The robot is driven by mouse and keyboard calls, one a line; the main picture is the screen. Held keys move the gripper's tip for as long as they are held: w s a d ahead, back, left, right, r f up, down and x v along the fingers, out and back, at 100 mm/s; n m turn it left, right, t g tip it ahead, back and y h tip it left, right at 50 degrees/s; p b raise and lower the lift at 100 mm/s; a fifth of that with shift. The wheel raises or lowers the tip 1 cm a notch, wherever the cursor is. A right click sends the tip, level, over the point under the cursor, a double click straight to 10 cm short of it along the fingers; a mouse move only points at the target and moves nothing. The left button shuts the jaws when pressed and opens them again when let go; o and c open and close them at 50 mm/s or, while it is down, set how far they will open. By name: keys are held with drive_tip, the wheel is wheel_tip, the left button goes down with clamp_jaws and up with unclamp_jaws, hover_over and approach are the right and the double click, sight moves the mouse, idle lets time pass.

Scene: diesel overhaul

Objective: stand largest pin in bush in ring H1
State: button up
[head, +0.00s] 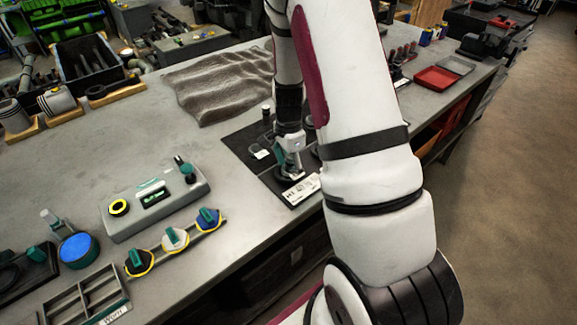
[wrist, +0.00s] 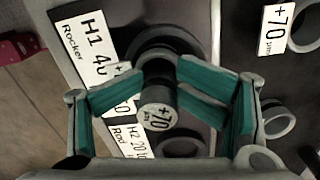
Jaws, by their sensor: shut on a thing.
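In the wrist view, a dark pin (wrist: 157,116) with a pale end marked +70 points at the camera. My gripper (wrist: 160,82) has its teal pads shut on this pin. The pin's far end meets the dark ring H1 (wrist: 140,49), beside the white label reading H1 40 Rocker (wrist: 90,45). Whether it is inside the bush or just above it I cannot tell; the bush is hidden. In the head view my gripper (head: 290,150) is low over the black mat (head: 238,142), near its front edge and a white label (head: 302,189).
A second dark ring (wrist: 181,142) lies by the H2 label (wrist: 130,142). Grey rings (wrist: 277,121) and another +70 tag (wrist: 275,30) are to the right.

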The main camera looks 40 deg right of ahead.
drive_tip(key=r, duration=1.1)
drive_tip(key=shift+w+r, duration=0.15)
drive_tip(key=shift+w, duration=0.05)
